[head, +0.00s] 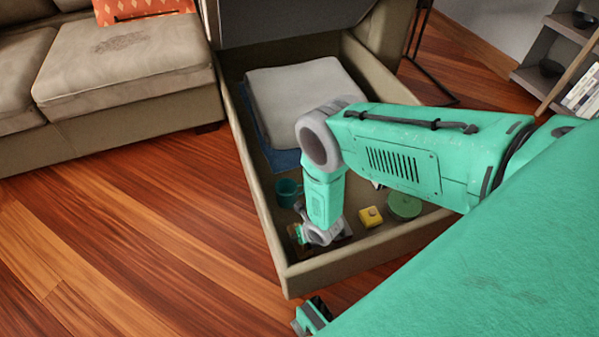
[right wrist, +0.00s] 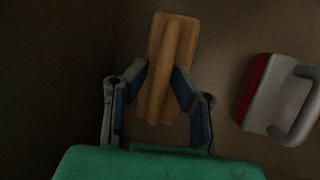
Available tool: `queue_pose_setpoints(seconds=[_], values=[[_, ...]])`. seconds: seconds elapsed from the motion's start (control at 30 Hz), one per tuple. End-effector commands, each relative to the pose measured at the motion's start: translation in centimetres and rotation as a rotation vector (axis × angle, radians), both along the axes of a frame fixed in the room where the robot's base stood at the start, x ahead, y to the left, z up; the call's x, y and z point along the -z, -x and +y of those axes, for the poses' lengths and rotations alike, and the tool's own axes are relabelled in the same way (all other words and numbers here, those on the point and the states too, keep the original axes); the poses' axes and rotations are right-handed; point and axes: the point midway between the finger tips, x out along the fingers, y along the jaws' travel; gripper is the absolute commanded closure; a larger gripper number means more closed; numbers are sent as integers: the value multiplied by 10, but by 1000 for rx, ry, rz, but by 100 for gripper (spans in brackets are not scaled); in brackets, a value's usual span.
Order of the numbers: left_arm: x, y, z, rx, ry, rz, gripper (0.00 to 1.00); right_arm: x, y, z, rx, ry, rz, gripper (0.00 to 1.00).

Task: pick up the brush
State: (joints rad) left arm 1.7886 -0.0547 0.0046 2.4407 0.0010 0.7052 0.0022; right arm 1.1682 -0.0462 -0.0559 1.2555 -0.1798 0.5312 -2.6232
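A wooden, brown block with a raised ridge along it (right wrist: 173,45), which looks like the brush, lies on the floor of the storage box in the right wrist view. Any bristles are hidden beneath it. My right gripper (right wrist: 161,72) points down at it, with one finger on each side of the ridge. The fingers are spread, and I see no clear grip on it. In the head view my right gripper (head: 320,237) is low inside the box near its front left corner and covers much of that spot.
A grey and red handled item (right wrist: 284,100) lies right of the block. The open storage box (head: 375,247) holds a teal mug (head: 288,192), a yellow item (head: 371,217), a green round item (head: 404,205) and folded cloth (head: 290,95). Box walls stand close around my right gripper.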

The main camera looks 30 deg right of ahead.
Motion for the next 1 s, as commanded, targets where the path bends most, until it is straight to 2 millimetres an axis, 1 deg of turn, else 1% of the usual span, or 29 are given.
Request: queue_pose_setpoints(seconds=[0.03,0.23,0.3,0.77,0.9,1.0], values=[[2,0,0,0,0,0,66,2,-1,0,1,0,0,78],[0,0,0,0,0,-1,66,1,-1,0,1,0,0,78],[0,0,0,0,0,-1,66,1,-1,0,1,0,0,100],[-2,0,0,0,0,-1,66,-2,-1,-1,-1,0,0,100],[-11,0,0,0,0,0,66,-10,-3,-4,-2,1,-1,100],[-20,0,0,0,0,0,66,-26,-3,-2,-2,0,-1,100]])
